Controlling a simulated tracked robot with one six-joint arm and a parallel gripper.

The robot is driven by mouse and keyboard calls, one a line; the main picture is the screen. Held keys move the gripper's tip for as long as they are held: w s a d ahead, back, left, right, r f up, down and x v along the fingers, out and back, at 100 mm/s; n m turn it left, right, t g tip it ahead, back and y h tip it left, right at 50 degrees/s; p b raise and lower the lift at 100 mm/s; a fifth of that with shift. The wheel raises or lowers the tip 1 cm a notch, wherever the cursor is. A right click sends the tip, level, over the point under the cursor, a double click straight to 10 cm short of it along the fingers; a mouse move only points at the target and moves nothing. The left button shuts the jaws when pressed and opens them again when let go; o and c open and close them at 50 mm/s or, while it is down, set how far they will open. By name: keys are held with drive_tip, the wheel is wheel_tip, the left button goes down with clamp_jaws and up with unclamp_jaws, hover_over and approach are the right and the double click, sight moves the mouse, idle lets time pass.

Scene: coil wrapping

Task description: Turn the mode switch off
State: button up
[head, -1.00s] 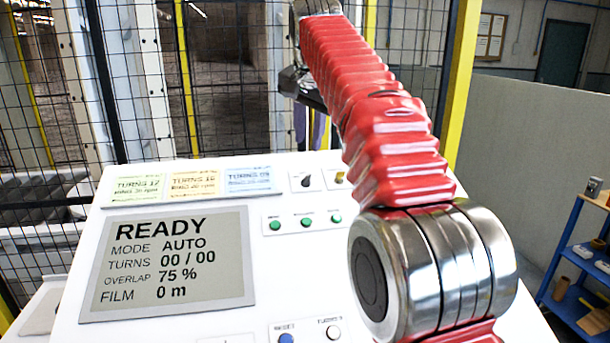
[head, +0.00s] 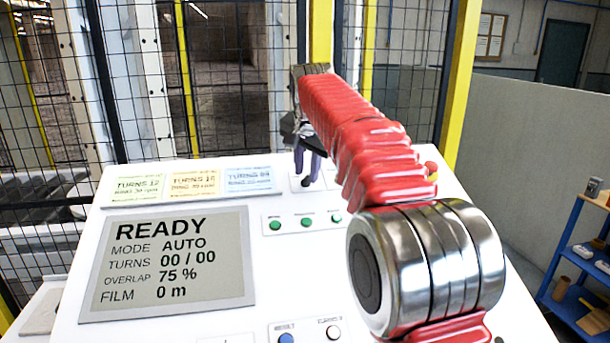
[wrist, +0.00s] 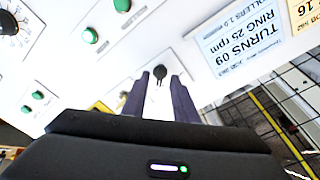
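In the wrist view a small black switch knob (wrist: 160,72) sits on the white panel (wrist: 75,70), just ahead of and between my gripper's fingertips. Its label is not readable, so I cannot confirm that it is the mode switch. My gripper (wrist: 158,84) is open, with one dark finger on each side and a gap to the knob. The panel's screen (head: 170,262) reads READY, MODE AUTO, TURNS 00 / 00.
Three turns cards (head: 195,184) lie left of my gripper. A row of green buttons (head: 306,222) lies below it, with a blue button (head: 286,338) near the panel's front. A red knob (head: 431,167) shows beyond my arm. A wire fence (head: 230,80) stands behind.

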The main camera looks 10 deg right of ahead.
drive_tip(key=shift+x, duration=1.05)
drive_tip(key=shift+c, duration=0.5)
clamp_jaws()
drive_tip(key=shift+a, duration=0.2)
drive_tip(key=shift+d, duration=0.1)
